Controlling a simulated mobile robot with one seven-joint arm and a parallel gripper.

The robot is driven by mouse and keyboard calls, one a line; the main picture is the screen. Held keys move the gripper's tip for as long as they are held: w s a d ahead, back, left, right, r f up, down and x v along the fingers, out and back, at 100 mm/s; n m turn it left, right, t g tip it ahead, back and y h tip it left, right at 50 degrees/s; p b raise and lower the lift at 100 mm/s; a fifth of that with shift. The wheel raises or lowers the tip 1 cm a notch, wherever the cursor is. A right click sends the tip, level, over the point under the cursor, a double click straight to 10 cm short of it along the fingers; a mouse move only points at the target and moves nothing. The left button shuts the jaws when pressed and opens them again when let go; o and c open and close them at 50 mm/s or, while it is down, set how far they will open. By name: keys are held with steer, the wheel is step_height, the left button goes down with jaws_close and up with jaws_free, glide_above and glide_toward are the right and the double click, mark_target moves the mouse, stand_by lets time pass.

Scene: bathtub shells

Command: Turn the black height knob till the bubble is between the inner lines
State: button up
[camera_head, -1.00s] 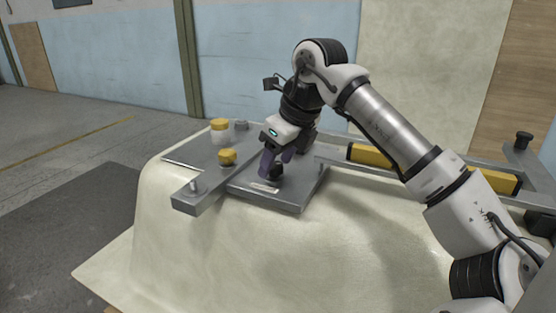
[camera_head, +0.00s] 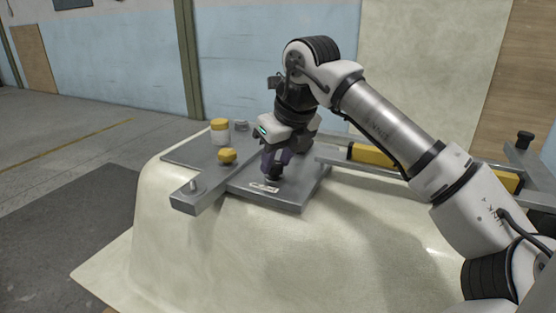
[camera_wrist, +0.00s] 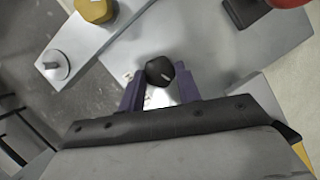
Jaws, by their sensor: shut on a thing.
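The black height knob (camera_wrist: 160,71) stands on the grey metal plate (camera_head: 284,204) and shows between the two purple fingers in the wrist view. My gripper (camera_wrist: 160,88) is shut on the knob. In the head view my gripper (camera_head: 276,168) comes down onto the plate, with the knob at its fingertips. The level vial (camera_head: 264,187) is a small pale strip on the plate in front of the knob. Its bubble and lines are too small to read. In the wrist view the fingers and knob mostly hide the vial.
A yellow knob (camera_head: 228,156) and a silver bolt (camera_head: 193,184) sit on the bar left of the plate. A yellow-capped jar (camera_head: 220,132) stands behind. A frame with yellow grips (camera_head: 371,156) lies to the right. The cream tub shell (camera_head: 210,255) is clear in front.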

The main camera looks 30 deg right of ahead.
steer(key=shift+m, duration=0.3)
steer(key=o, duration=1)
steer(key=shift+c, duration=0.2)
steer(key=p+v, duration=0.2)
steer(key=v, duration=1.1)
steer(key=shift+s+r+p, duration=0.2)
steer(key=shift+r+p, duration=0.2)
steer(key=shift+a, duration=0.1)
